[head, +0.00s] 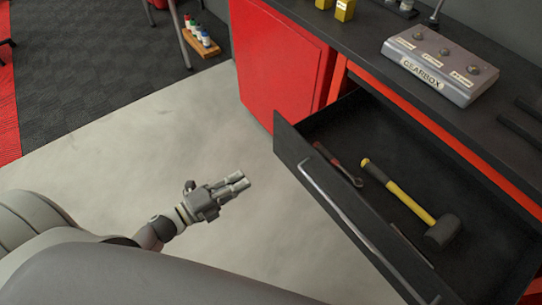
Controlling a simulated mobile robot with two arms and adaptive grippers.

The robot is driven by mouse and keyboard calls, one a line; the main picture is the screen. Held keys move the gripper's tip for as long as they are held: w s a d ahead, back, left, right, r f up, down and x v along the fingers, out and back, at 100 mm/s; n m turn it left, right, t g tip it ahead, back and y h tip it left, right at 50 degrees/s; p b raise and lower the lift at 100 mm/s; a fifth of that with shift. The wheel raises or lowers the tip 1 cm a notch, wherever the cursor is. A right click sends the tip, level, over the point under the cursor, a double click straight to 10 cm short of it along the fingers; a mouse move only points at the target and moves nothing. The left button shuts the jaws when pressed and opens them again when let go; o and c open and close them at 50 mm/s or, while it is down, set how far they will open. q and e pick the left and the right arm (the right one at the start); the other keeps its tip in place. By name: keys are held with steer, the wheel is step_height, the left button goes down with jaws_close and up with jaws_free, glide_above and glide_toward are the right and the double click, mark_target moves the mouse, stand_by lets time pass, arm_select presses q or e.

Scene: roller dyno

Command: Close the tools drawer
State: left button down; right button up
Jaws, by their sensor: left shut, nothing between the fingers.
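The tools drawer (292,148) is black and stands pulled out from under the workbench on the right, with a long metal handle (338,207) on its front. In it lie a mallet (409,200) with a yellow handle and black head, and a red-handled tool (335,162). My left gripper (243,182) is shut and empty over the pale floor. It is to the left of the drawer front, apart from the handle. My right gripper is not in view.
The dark workbench top (385,62) carries a grey gearbox panel (440,65) and yellow blocks (344,9). A red cabinet (280,60) stands left of the drawer. A wooden tray (201,43) with small bottles is at the back. The floor before the drawer is clear.

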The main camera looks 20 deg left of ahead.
mark_target(288, 152)
arm_select(q)
steer(key=p+x, duration=0.1)
steer(key=x, duration=1.2)
steer(key=shift+d, duration=0.1)
steer(key=shift+w+d, duration=0.15)
steer(key=shift+w, duration=0.2)
steer(key=shift+d, duration=0.1)
